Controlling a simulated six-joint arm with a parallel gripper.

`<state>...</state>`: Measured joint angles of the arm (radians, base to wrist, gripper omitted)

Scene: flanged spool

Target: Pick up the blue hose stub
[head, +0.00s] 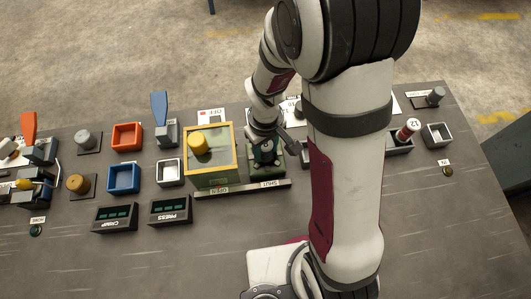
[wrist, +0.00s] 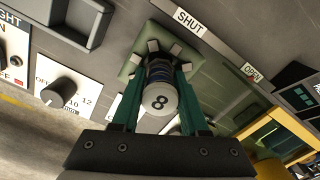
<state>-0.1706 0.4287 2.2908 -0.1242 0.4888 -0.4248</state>
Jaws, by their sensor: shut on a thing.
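The blue hose stub (wrist: 159,98) shows in the wrist view as a short cylinder with a pale end face marked 8 and dark blue on its side. My gripper (wrist: 159,84) has its two green fingers on either side of the stub, shut on it. The stub's far end is at a green holder (wrist: 139,64) with several grey jaws around it; I cannot tell if it is still seated there. In the head view the green holder (head: 268,169) stands right of the yellow-framed box, with my gripper (head: 265,146) over it. The stub is not clear there.
The yellow-framed box (head: 210,181) with a yellow knob stands close left of the holder. A SHUT/OPEN rail (head: 243,189) runs in front. Orange (head: 127,136) and blue (head: 123,178) bins stand further left. A red cylinder marked 12 (head: 407,129) lies at right.

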